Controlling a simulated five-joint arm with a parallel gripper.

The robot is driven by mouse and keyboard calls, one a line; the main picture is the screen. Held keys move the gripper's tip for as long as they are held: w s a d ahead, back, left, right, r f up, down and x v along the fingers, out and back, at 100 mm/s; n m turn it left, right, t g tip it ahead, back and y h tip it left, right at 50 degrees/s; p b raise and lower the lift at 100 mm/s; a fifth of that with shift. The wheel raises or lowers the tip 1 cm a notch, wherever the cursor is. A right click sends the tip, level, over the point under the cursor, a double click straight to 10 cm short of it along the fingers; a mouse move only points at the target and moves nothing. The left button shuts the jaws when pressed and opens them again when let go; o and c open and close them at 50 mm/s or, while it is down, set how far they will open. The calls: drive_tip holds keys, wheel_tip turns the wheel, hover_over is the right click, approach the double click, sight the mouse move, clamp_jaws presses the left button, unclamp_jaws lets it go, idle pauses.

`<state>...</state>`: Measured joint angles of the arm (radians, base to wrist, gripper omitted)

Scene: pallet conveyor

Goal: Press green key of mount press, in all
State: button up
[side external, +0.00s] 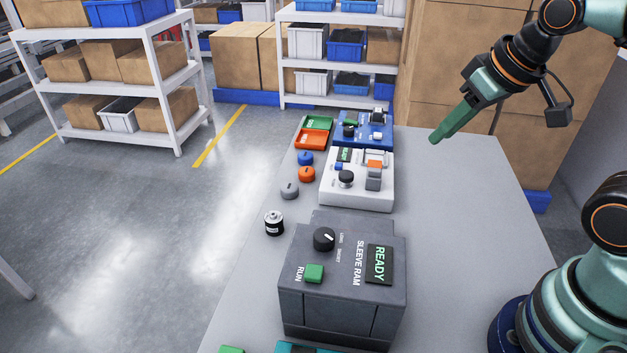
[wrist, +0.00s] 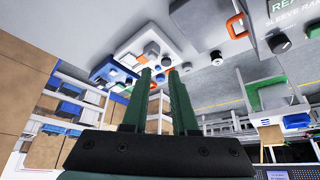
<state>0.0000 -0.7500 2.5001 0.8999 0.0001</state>
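My gripper (side external: 436,136) hangs in the air above the far right part of the grey table, right of the devices and touching nothing. In the wrist view its two green fingers (wrist: 160,72) stand a narrow gap apart with nothing held. No label reading mount press is legible. The dark grey box (side external: 345,285) is marked SLEEVE RAM and has a green RUN key (side external: 314,273), a black dial and a lit READY display. Beyond it stand a white device (side external: 357,200) with a black knob and a blue device (side external: 377,130); their small keys are hard to tell apart.
Green (side external: 318,123) and orange (side external: 311,139) trays and blue, orange and grey round pieces lie along the table's left edge. A small black-and-silver cylinder (side external: 274,223) stands near the grey box. The table's right side (side external: 460,220) is clear. Stacked cartons (side external: 455,60) rise behind.

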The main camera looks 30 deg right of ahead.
clamp_jaws()
idle(1.5)
